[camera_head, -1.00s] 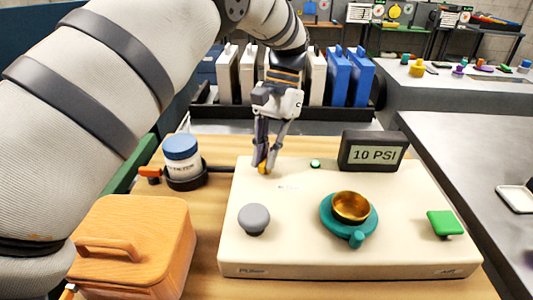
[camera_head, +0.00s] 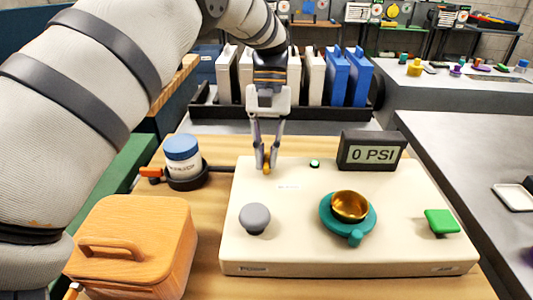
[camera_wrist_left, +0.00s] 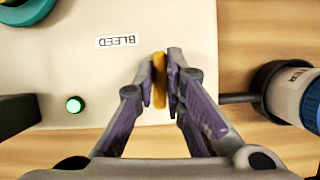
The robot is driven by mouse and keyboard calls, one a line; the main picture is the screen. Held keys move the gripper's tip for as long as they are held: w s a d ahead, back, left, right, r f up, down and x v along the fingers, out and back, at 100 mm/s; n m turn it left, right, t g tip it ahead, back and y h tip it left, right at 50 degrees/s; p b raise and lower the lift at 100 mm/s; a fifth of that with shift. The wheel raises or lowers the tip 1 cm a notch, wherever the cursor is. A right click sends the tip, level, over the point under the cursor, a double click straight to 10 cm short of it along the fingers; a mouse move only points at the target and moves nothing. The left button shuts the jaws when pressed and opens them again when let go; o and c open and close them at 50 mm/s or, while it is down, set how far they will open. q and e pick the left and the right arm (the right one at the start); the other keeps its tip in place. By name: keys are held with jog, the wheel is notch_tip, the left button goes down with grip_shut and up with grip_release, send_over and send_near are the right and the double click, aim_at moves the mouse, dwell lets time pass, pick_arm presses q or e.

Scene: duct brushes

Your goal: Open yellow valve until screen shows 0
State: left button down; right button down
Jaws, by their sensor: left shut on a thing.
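The yellow valve (camera_wrist_left: 160,80) stands at the back left of the cream panel (camera_head: 310,258), near the BLEED label (camera_wrist_left: 117,41). In the head view only a small part of the valve (camera_head: 267,169) shows between the fingertips. My left gripper (camera_head: 266,168) is shut on it. In the left wrist view my left gripper (camera_wrist_left: 160,78) has one finger on each side of the yellow handle. The screen (camera_head: 371,152) at the back right of the panel reads 0 PSI. My right gripper is not in view.
The panel also bears a grey knob (camera_head: 255,218), a teal dial with a gold cup (camera_head: 350,206), a green switch (camera_head: 441,222) and a lit green lamp (camera_head: 314,163). A blue-capped jar (camera_head: 182,156) and a wooden box (camera_head: 137,240) stand to the left.

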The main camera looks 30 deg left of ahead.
pick_arm(q)
jog(key=c, duration=1.7)
grip_release()
jog(key=shift+o, duration=0.2)
jog(key=shift+r, duration=0.1)
jog(key=v, duration=0.7)
jog(key=shift+r, duration=0.15)
jog(key=shift+w, duration=0.1)
